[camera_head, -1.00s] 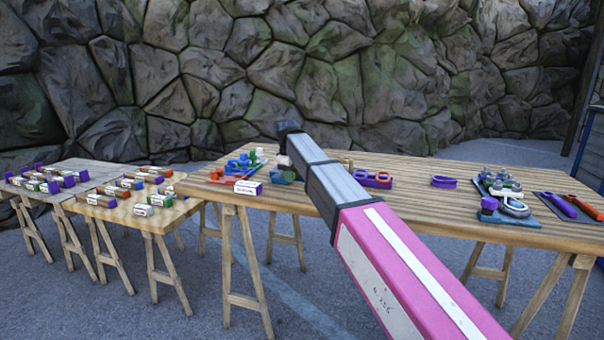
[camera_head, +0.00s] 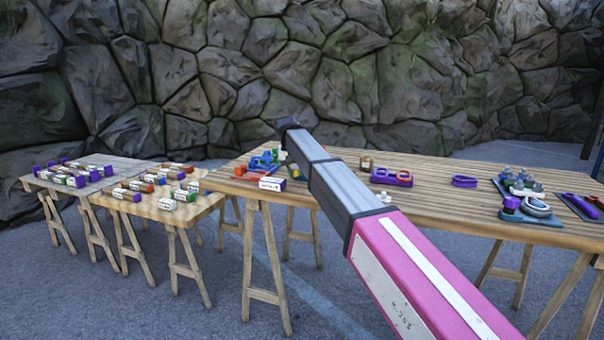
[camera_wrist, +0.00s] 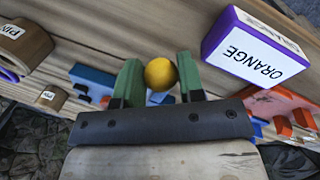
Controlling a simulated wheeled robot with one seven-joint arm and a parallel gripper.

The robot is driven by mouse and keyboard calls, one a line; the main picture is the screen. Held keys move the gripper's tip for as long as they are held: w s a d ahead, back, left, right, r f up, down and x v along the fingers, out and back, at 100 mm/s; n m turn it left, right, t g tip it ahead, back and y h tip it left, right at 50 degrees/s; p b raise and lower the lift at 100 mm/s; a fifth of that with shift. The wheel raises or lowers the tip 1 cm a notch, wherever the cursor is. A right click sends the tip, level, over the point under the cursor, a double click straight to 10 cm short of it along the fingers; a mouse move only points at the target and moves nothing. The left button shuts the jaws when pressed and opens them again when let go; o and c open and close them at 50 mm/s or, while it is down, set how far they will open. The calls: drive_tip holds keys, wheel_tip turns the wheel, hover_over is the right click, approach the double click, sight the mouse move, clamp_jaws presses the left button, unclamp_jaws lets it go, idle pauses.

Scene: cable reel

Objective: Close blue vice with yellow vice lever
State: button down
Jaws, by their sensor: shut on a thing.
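In the wrist view, my gripper (camera_wrist: 160,78) has its two green fingers on either side of a round yellow knob (camera_wrist: 160,73), which looks like the end of the yellow vice lever. The lever's shaft is hidden behind the knob and fingers. Blue vice parts (camera_wrist: 92,79) show beyond and left of the fingers, with more blue between and below them. In the head view, the blue vice (camera_head: 262,161) stands at the left end of the long wooden table, and my arm hides most of the gripper. I cannot tell how wide the vice jaws stand.
A purple box labelled ORANGE (camera_wrist: 250,50) lies close right of my fingers, with orange parts (camera_wrist: 282,104) below it. A brown piece labelled PIN (camera_wrist: 20,45) lies left. The long table (camera_head: 430,185) holds purple rings (camera_head: 464,181) and other trays farther right.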

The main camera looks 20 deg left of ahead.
drive_tip(key=shift+w+a+m, duration=0.2)
drive_tip(key=shift+a+m, duration=0.4)
drive_tip(key=shift+a, duration=0.1)
drive_tip(key=c, duration=0.7)
unclamp_jaws()
drive_tip(key=shift+a, duration=0.1)
drive_tip(key=shift+c, duration=0.2)
drive_tip(key=shift+r, duration=0.2)
wheel_tip(320, 180, up, 10)
drive_tip(key=a, duration=0.1)
drive_tip(key=shift+s+a+r, duration=0.15)
drive_tip(key=shift+s+a, duration=0.2)
